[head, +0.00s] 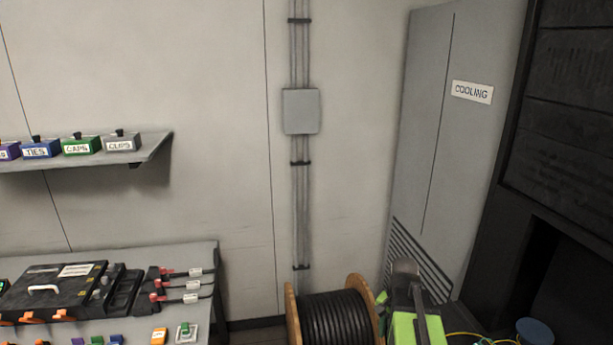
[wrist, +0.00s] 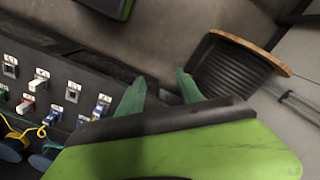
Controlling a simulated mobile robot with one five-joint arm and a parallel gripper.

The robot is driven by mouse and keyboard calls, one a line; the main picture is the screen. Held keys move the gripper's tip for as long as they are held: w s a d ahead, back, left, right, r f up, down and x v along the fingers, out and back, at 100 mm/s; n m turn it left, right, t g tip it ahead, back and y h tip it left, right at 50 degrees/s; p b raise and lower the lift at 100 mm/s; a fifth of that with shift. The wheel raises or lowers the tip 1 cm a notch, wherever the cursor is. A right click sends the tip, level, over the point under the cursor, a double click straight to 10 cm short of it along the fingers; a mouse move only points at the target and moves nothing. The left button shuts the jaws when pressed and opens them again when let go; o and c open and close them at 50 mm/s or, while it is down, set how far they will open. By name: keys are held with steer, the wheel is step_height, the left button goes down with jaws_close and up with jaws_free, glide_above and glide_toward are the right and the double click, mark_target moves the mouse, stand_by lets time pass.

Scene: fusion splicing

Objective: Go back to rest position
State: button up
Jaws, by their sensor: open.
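My gripper (wrist: 160,92) shows in the wrist view with its two green fingers spread apart and nothing between them. It is held over the dark floor area between a black port panel and a cable drum. In the head view, my green and grey arm (head: 403,325) stands at the bottom, just right of the cable drum (head: 335,318). The arm hides part of what lies behind it.
In the wrist view, the black port panel (wrist: 66,78) at left carries several labelled ports, some with plugs. The cable drum (wrist: 235,68) is at upper right. A workbench (head: 190,258) with splicing gear and a shelf (head: 150,150) with labelled boxes stand at left.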

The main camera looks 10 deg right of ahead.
steer(key=a+f+n+b, duration=0.1)
steer(key=a+n, duration=0.4)
steer(key=a, duration=0.5)
steer(key=a+f+n+b, duration=0.2)
steer(key=a+f+n, duration=0.2)
steer(key=a, duration=0.7)
steer(key=shift+n, duration=0.6)
steer(key=shift+s, duration=0.1)
